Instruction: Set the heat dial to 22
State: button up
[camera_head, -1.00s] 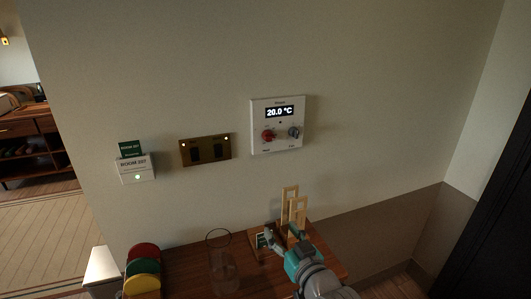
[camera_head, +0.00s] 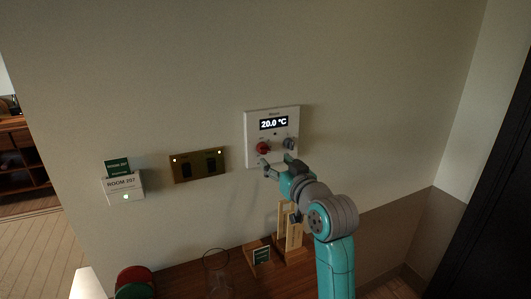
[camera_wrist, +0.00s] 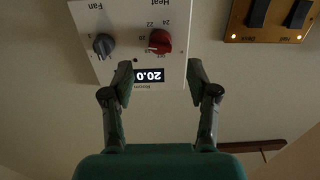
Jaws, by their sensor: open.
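The white thermostat panel (camera_head: 251,130) is on the wall, and its display (camera_head: 273,123) reads 20.0 °C. The red heat dial (camera_head: 262,148) is at its lower left. In the wrist view, the panel appears upside down, with the heat dial (camera_wrist: 160,41) and its printed marks, including 20, 22 and 24. My gripper (camera_head: 276,162) is just in front of the panel's lower part. In the wrist view, my gripper (camera_wrist: 160,72) has its two fingers spread, level with the display and apart from the heat dial. Nothing is between them.
The grey fan dial (camera_head: 290,143) sits beside the heat dial. A brass switch plate (camera_head: 197,165) and a room card holder (camera_head: 124,188) are on the wall to the left. Below, a wooden shelf holds a glass (camera_head: 216,268) and a wooden stand (camera_head: 293,236).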

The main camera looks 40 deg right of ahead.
aim_at(266, 152)
jog(key=x, duration=0.7)
jog(key=shift+w, duration=0.15)
grip_shut()
